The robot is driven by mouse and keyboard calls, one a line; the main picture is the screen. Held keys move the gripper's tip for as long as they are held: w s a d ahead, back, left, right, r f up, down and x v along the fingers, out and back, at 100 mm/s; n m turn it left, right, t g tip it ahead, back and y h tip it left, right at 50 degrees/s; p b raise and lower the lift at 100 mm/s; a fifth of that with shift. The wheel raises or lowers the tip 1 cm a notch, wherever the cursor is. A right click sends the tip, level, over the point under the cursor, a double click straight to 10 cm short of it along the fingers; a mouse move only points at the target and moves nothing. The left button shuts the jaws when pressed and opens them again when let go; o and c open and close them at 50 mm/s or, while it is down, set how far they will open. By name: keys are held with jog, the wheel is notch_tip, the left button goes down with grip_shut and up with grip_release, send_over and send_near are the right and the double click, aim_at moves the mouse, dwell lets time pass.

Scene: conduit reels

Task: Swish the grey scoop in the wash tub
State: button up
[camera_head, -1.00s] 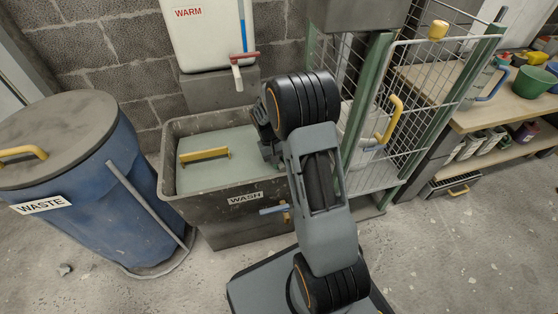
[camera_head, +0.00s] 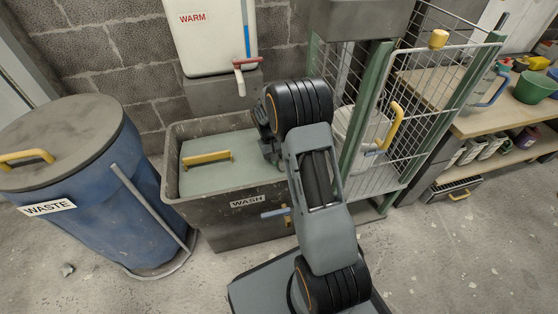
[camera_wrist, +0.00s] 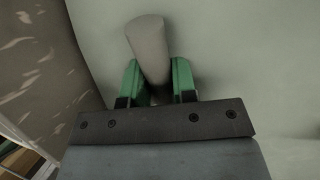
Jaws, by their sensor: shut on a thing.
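The wash tub (camera_head: 215,222) is a dark grey bin labelled WASH, at the middle of the head view. A flat pale green surface (camera_head: 215,172) with a yellow bar handle (camera_head: 206,157) lies inside its rim; I cannot tell if it is a lid or water. In the wrist view my gripper's green fingers (camera_wrist: 154,78) are shut on a grey rounded shaft (camera_wrist: 148,40), which looks like the handle of the grey scoop. The scoop's bowl is hidden. The pale surface lies behind it.
A blue waste bin (camera_head: 90,185) stands close on the left. A white tank marked WARM (camera_head: 208,45) with a red-handled tap is above the tub. A wire cage (camera_head: 395,140) with a yellow handle stands close on the right, then a wooden shelf bench (camera_head: 510,120).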

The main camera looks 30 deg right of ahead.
jog(key=s+a+p, duration=0.1)
jog(key=s, duration=0.5)
jog(key=w, duration=0.4)
jog(key=w+d+p, duration=0.1)
jog(key=w, duration=0.1)
jog(key=shift+w+d, duration=0.1)
jog(key=shift+w, duration=0.25)
jog(key=s+a+p, duration=0.2)
jog(key=s, duration=0.5)
jog(key=w, duration=0.2)
jog(key=w+d, duration=0.1)
jog(key=w, duration=0.1)
jog(key=w+d, duration=0.1)
jog(key=w, duration=0.2)
jog(key=s+a+p, duration=0.1)
jog(key=s+a, duration=0.1)
jog(key=s, duration=0.5)
jog(key=w, duration=0.2)
jog(key=w+d, duration=0.1)
jog(key=w, duration=0.1)
jog(key=w+d, duration=0.1)
jog(key=w, duration=0.2)
jog(key=shift+s+a+p, duration=0.2)
jog(key=shift+s+p, duration=0.2)
jog(key=shift+s, duration=0.5)
jog(key=shift+s+a+p, duration=0.2)
jog(key=shift+s+p, duration=0.2)
jog(key=shift+s, duration=0.45)
jog(key=shift+r, duration=0.15)
